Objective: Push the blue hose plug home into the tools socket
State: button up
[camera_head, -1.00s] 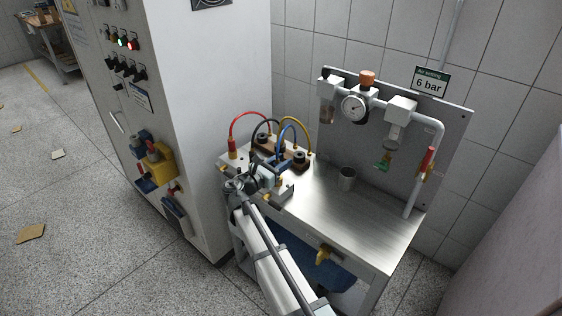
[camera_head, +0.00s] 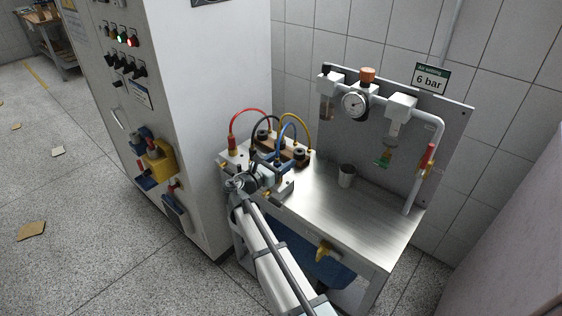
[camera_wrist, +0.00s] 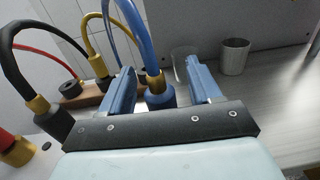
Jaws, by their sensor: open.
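The blue hose plug (camera_wrist: 160,97) has a brass collar and a blue hose (camera_wrist: 137,28) rising from it. It stands between the two blue-grey fingers of my open gripper (camera_wrist: 160,68), and a clear gap shows to the right finger. In the head view, my gripper (camera_head: 270,168) is over the left part of the steel bench, with the blue hose (camera_head: 291,126) arching just behind it. The plug's lower end is hidden behind my gripper's dark plate, so its seating cannot be told. I cannot make out which socket is the tools one.
Black (camera_wrist: 55,118), red (camera_wrist: 14,148) and yellow (camera_wrist: 99,66) hose plugs stand close to my gripper. A brown wooden rack (camera_wrist: 88,97) lies behind the fingers. A metal cup (camera_head: 346,176) stands to the right. The bench's right part (camera_head: 375,225) is clear.

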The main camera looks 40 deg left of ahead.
jog(key=s, duration=1.3)
jog(key=shift+s+a, duration=0.35)
jog(key=shift+s, duration=0.05)
